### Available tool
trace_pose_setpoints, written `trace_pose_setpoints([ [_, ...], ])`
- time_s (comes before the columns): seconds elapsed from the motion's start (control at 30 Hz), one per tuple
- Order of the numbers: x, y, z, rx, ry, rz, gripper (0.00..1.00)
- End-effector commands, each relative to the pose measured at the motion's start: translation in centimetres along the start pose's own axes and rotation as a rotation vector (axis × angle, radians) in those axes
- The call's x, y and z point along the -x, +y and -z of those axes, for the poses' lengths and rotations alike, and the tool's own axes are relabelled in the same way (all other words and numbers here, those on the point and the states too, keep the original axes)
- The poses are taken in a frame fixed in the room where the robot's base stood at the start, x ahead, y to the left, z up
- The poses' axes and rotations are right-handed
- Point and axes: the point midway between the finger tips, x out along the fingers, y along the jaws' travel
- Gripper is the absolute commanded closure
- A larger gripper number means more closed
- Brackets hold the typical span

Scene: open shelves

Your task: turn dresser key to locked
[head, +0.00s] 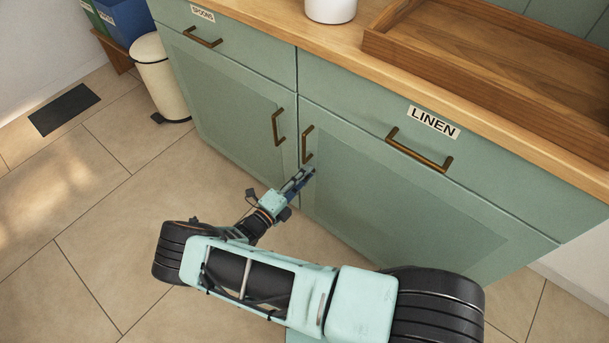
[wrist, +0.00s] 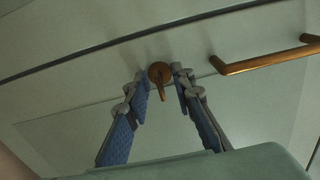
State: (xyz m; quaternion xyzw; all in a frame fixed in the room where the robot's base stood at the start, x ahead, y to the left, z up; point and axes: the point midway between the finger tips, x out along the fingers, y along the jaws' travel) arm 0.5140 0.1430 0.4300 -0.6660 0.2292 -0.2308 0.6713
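The dresser (head: 400,205) is a green cabinet with two doors below and drawers above. In the wrist view a brass key (wrist: 160,74) sits on its front as a round piece with a short grip hanging down. My gripper (wrist: 161,88) is open, with one blue-padded finger on each side of the key. A gap seems to show between the key and each finger. In the head view my gripper (head: 305,173) is at the right door's inner edge, just below its handle (head: 306,146). The key is hidden there by the gripper.
A brass handle (wrist: 265,61) is close to the right finger in the wrist view. The left door handle (head: 278,127) is nearby. A LINEN drawer handle (head: 420,150) is above right. A cream bin (head: 160,75) stands left. The floor in front is clear.

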Motion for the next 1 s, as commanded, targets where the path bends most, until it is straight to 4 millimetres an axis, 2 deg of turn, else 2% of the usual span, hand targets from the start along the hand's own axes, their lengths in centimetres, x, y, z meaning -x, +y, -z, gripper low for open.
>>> trace_pose_setpoints([
  [0.03,0.01,0.00,0.01,0.000,0.000,0.000,0.79],
  [0.23,0.03,0.01,0.00,0.000,0.000,0.000,1.00],
  [0.67,0.05,0.05,-0.01,-0.027,0.000,0.000,1.00],
  [1.0,0.06,0.16,-0.06,-0.227,0.000,0.000,1.00],
])
